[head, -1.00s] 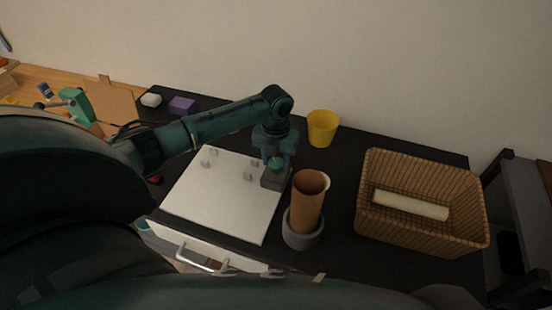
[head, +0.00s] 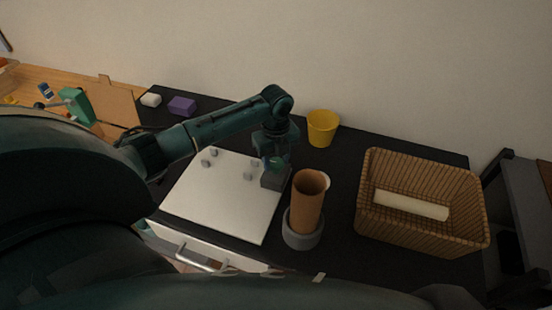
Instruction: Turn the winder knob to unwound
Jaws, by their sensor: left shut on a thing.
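The winder is a small grey block (head: 275,180) at the right back edge of a white board (head: 222,205) on the black table. My left gripper (head: 275,163) points down over the block and is shut on the small greenish winder knob on top. The fingers cover most of the knob, so its turned position cannot be read. My right gripper is out of view.
A brown cup (head: 309,195) in a grey round holder (head: 301,238) stands close to the right of the winder. A yellow cup (head: 322,128) is behind. A wicker basket (head: 385,232) holds a pale roll (head: 411,205). Several small grey pegs stand on the board.

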